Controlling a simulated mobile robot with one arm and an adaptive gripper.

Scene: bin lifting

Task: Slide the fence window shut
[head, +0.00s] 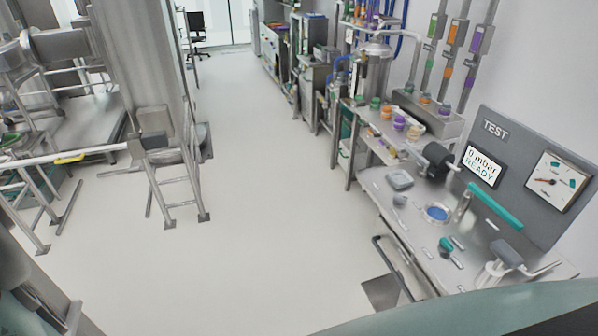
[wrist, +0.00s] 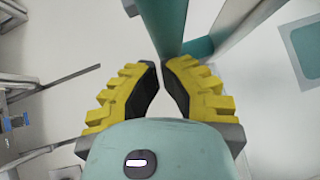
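My gripper (wrist: 161,66) shows in the wrist view, with two yellow stepped fingers and dark inner pads. The fingers lean inward and their tips nearly meet; I see nothing clearly held between them. A teal post-like part lies beyond the tips; whether they touch it, and whether it is mine, I cannot tell. I cannot make out the fence window in either view. My gripper does not show in the head view.
A test bench (head: 411,229) stands at right with a grey TEST panel (head: 517,157). More benches with equipment line the right wall. A metal step frame (head: 178,185) stands at left. The pale floor (head: 262,215) between them is clear.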

